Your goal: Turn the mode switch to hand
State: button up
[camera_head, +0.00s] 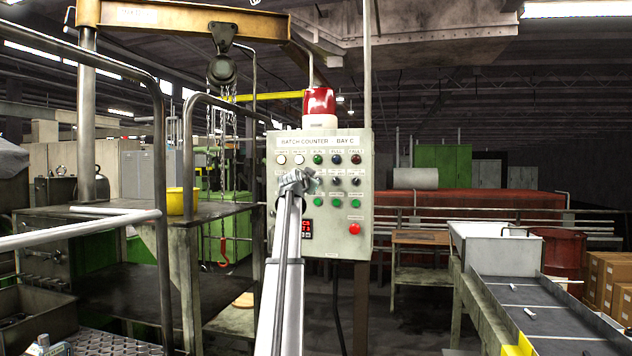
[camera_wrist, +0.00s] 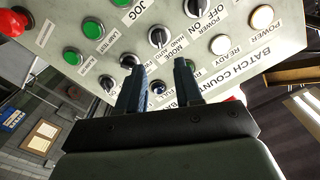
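The mode switch (camera_wrist: 158,37) is a round dark knob with a light pointer, beside its "MODE" and "HAND" label in the wrist view. I cannot surely tell its setting. It sits on the grey control panel (camera_head: 352,262), labelled "BATCH COUNTER BAY C". My gripper (camera_wrist: 160,66) is open, with nothing visible between its two dark fingers. The fingertips point towards the switch and appear a little short of it; I see no contact. In the head view my gripper (camera_head: 302,182) is in front of the panel's left part and hides the switch wholly or partly.
Close by are the power switch (camera_wrist: 195,8), another selector knob (camera_wrist: 130,62) and green buttons (camera_wrist: 98,30). A red button (camera_head: 354,228) is at the panel's lower right. A red beacon (camera_head: 319,102) stands on top. Metal railings (camera_head: 158,130) are at left, a conveyor (camera_head: 545,318) at right.

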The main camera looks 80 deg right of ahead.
jog(key=d, duration=0.8)
jog(key=shift+c, duration=0.2)
jog(key=shift+a, duration=0.1)
grip_shut()
